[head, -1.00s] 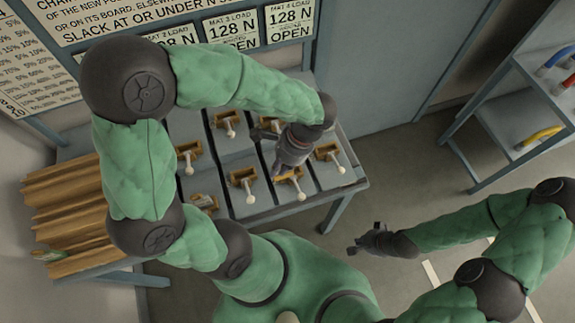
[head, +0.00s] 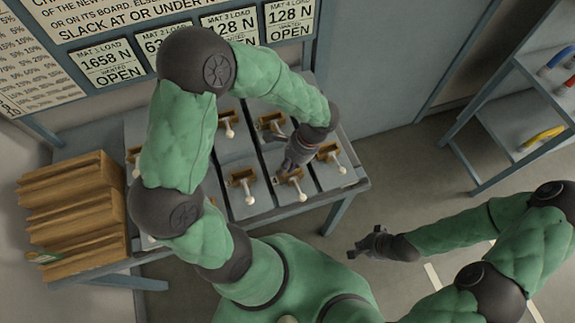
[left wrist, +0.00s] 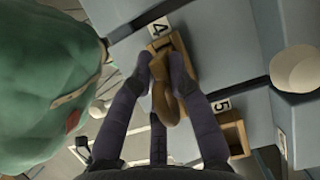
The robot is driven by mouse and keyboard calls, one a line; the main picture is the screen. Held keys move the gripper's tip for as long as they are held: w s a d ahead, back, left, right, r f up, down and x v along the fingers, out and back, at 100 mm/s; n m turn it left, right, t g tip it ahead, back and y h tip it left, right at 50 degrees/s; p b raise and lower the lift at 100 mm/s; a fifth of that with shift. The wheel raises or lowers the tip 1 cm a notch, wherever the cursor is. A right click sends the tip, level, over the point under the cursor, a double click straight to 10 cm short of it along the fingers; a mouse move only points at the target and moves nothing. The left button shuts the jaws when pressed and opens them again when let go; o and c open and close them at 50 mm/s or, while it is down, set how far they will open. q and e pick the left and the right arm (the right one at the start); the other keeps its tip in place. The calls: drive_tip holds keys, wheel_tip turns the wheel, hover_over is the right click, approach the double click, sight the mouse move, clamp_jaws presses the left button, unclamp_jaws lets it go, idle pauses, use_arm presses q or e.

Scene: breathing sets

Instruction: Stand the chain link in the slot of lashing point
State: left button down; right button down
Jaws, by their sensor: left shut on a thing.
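My left gripper (left wrist: 161,62) is shut on a brown, rounded chain link (left wrist: 166,104), which shows between its fingers in the left wrist view. Beyond the fingertips is a tan lashing point (left wrist: 160,46) with a dark slot, beside a label 4. The link is close to this block; I cannot tell whether it touches or enters the slot. In the head view the left gripper (head: 289,170) is low over the front row of lashing points, and its fingers hide most of the link. My right gripper (head: 366,243) is open and empty, away from the table.
Several lashing points with white-knobbed levers stand on grey mats, including one (head: 241,178) left of my gripper. Another block (left wrist: 234,134) is by label 5. A wooden rack (head: 75,205) is at the table's left end. A shelf unit (head: 520,110) stands right.

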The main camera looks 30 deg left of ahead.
use_arm(q)
drive_tip(key=shift+f, duration=0.2)
drive_tip(key=c, duration=1.2)
unclamp_jaws()
drive_tip(key=shift+o, duration=0.2)
drive_tip(key=shift+r, duration=0.1)
drive_tip(key=shift+w+r, duration=0.1)
drive_tip(key=shift+r, duration=0.4)
drive_tip(key=p+v, duration=0.2)
drive_tip(key=v, duration=0.9)
drive_tip(key=shift+d+r, duration=0.1)
drive_tip(key=shift+d, duration=0.05)
